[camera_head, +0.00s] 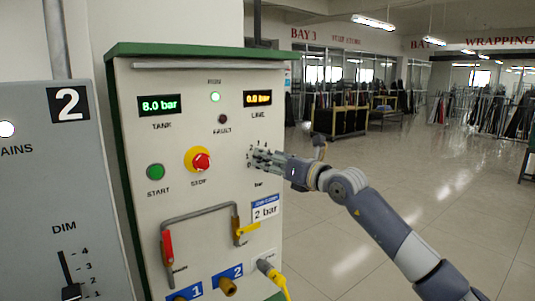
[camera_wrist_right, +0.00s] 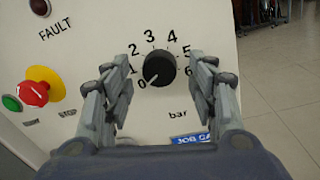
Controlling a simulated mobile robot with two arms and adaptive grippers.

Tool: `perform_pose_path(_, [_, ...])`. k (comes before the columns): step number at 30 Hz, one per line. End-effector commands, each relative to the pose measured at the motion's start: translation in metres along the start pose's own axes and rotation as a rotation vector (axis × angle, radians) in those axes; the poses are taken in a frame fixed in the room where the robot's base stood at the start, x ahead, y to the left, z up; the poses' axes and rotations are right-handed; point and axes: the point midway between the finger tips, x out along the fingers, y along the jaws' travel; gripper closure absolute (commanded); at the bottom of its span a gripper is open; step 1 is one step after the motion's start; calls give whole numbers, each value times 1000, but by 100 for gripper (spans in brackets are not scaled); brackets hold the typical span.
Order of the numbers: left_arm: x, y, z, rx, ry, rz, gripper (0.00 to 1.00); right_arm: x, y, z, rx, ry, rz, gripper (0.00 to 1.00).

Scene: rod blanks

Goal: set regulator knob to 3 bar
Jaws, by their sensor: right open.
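The regulator knob (camera_wrist_right: 159,68) is black and round, on a pale panel with a printed scale from 0 to 6 bar. Its white pointer mark aims at the 0, at lower left. My right gripper (camera_wrist_right: 154,66) is open, with one finger on each side of the knob; I cannot tell whether they touch it. In the head view the right gripper (camera_head: 255,158) is at the panel's right side and mostly hides the knob. The line display (camera_head: 257,98) reads 0.0 bar and the tank display (camera_head: 159,105) reads 8.0 bar. My left gripper is not in view.
A red stop button (camera_head: 201,162) and green start button (camera_head: 155,172) sit left of the knob. Below are a job card (camera_head: 265,208) reading 2 bar, a red lever (camera_head: 167,248), a yellow lever (camera_head: 246,229) and a yellow hose (camera_head: 276,279). Open floor lies right.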

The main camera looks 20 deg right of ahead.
Motion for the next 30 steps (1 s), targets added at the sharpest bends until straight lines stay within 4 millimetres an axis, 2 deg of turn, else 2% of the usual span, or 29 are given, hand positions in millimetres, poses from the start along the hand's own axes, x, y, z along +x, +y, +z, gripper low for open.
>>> perform_pose_path(6, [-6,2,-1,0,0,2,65,14,0,0,-1,-1,0,47])
perform_pose_path(15, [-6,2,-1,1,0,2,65,15,0,0,-1,-1,0,47])
perform_pose_path(17, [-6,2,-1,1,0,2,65,15,0,0,-1,-1,0,58])
perform_pose_path(21, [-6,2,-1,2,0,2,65,15,0,0,-1,-1,0,90])
perform_pose_path(30, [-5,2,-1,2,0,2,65,15,0,-1,12,-1,0,91])
